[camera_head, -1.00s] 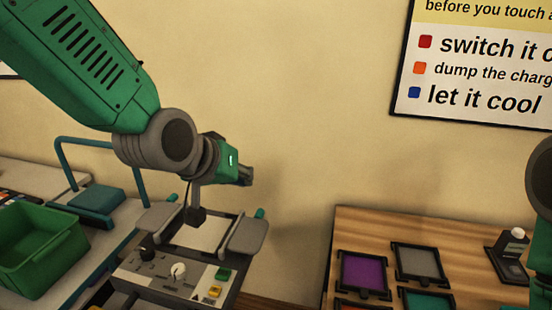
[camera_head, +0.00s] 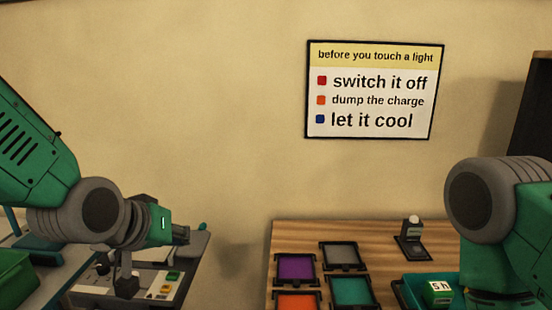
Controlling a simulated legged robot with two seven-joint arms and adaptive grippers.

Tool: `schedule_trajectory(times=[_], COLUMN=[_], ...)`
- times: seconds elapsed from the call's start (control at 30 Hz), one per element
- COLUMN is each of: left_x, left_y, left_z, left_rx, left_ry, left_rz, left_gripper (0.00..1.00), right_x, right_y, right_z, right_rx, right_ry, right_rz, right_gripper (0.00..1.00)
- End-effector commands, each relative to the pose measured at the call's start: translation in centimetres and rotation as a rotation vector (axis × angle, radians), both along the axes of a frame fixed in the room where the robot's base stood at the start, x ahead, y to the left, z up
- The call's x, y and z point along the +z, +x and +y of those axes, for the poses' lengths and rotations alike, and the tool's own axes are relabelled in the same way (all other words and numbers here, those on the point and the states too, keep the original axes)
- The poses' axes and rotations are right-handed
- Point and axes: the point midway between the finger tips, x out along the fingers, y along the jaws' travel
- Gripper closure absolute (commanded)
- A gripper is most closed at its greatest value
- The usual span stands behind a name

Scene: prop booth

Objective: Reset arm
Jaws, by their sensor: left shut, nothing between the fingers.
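My left arm comes in from the left, green with grey joints. My left gripper (camera_head: 181,234) is small and dark in the picture, shut and empty, and points right. It shows in front of the back part of a grey control unit (camera_head: 150,293) with knobs and coloured buttons. I cannot tell how far above the unit it is. My right arm stands at the right edge with a big grey joint and a green link. Its gripper is not in view.
A wooden table (camera_head: 340,232) holds purple (camera_head: 296,268), grey (camera_head: 342,255), orange (camera_head: 297,302) and teal (camera_head: 350,291) panels, and a small black switch stand (camera_head: 411,236). A green bin (camera_head: 14,275) is far left. A sign (camera_head: 375,90) hangs behind.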

Motion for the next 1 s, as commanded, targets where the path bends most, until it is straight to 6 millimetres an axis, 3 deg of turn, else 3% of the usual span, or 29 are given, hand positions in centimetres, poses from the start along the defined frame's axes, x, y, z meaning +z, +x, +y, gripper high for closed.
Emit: schedule_trajectory(times=[0.27, 0.47, 0.57, 0.67, 0.8, 1.0], left_x=[-6.0, -11.9, -15.8, -20.7, -27.1, -32.0], left_y=[-1.3, -4.1, -6.3, -9.7, -16.1, -23.9], left_z=[1.1, 2.8, 3.9, 5.4, 7.8, 10.0], left_rx=[0.008, 0.013, 0.013, 0.011, 0.000, -0.024], left_ry=[0.032, 0.065, 0.088, 0.118, 0.170, 0.226], left_rz=[0.092, 0.186, 0.252, 0.343, 0.480, 0.620], left_gripper=[1.00, 1.00, 1.00, 1.00, 1.00, 1.00], right_x=[0.0, 0.0, 0.0, 0.0, 0.0, 0.0], right_y=[0.1, 0.1, 0.1, 0.1, 0.1, 0.1], right_z=[0.0, 0.0, 0.0, 0.0, 0.0, 0.0], right_rx=[0.000, 0.000, -0.001, -0.001, -0.001, 0.000], right_ry=[0.000, 0.000, 0.000, 0.000, 0.000, 0.000], right_rz=[-0.002, -0.002, -0.001, -0.001, -0.002, -0.002], right_gripper=[0.60, 0.60, 0.60, 0.60, 0.60, 0.60])
